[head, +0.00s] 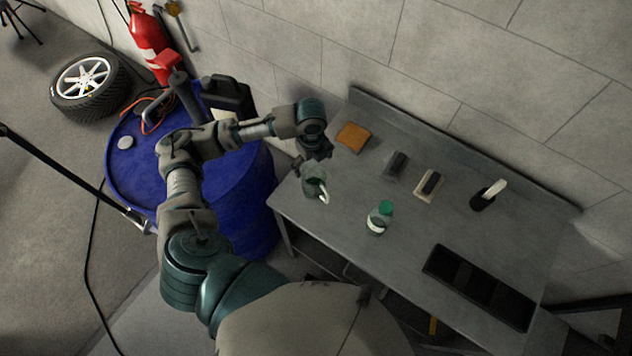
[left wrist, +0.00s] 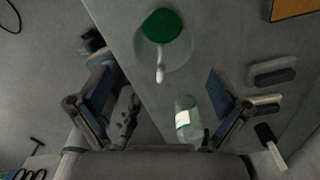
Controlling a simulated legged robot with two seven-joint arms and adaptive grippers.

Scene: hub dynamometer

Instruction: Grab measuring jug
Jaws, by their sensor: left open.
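The measuring jug (head: 313,184) is clear with a pale handle and stands near the left end of the grey workbench (head: 345,232). In the left wrist view the jug (left wrist: 181,54) appears from above, with a green round area inside its rim and the white handle toward the gripper. My left gripper (head: 313,160) is at the jug, just above and behind it in the head view, and partly overlaps its top edge. In the left wrist view my left gripper (left wrist: 160,90) has its fingers wide apart with nothing between the pads. My right gripper is not in view.
An orange-brown sponge or block (head: 353,137), small brushes (head: 430,186) and a black tray (head: 479,287) lie on the bench. A blue drum (head: 230,170) stands left of it. The wall is behind.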

